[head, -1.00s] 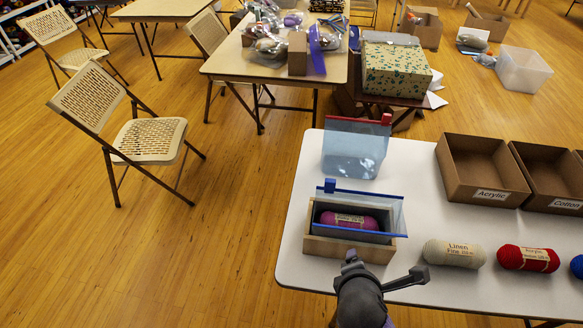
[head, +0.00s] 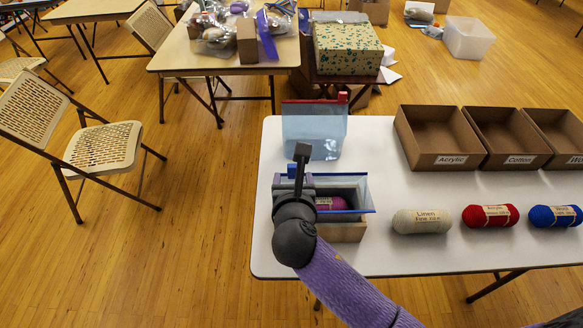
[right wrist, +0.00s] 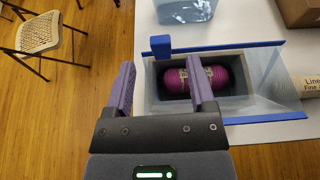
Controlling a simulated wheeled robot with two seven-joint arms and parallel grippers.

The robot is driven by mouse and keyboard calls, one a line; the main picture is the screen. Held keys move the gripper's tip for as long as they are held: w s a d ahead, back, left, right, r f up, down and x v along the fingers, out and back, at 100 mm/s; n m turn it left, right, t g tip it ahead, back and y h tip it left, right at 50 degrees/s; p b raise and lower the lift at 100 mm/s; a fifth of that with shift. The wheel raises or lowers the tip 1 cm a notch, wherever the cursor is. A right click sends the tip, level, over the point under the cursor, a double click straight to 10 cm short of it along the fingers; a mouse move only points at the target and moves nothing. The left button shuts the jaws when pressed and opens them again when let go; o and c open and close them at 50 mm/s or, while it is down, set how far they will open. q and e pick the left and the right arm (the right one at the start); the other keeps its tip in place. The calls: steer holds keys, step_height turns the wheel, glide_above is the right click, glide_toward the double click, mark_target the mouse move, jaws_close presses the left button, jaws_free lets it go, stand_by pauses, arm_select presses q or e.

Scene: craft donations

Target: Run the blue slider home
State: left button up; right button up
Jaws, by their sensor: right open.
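The blue slider (head: 292,171) sits at the left end of the blue closure rail of a clear bag, and shows in the right wrist view (right wrist: 160,43) too. The bag (head: 363,192) lies open in a wooden box (head: 345,234), with a magenta yarn ball (head: 332,203) inside. A blue edge also runs along the bag's near side. My right gripper (right wrist: 160,68) is open and empty, low over the box's left end. Its fingers straddle the line to the slider, which lies just beyond the tips. In the head view the right gripper (head: 294,187) hides the box's left part.
A clear bag with a red slider (head: 313,130) stands behind the box. Linen (head: 422,221), red (head: 490,216) and blue (head: 554,216) yarn balls lie to the right. Open cardboard trays (head: 440,140) stand at the back right. The white table (head: 400,262) is clear in front.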

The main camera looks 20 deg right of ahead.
mark_target(293, 168)
steer(key=b+x, duration=0.1)
steer(key=x, duration=0.4)
steer(key=shift+w+f+b, duration=0.15)
steer(key=shift+f+b, duration=0.1)
steer(key=shift+b, duration=0.15)
steer(key=shift+w+d, duration=0.1)
steer(key=shift+w, duration=0.25)
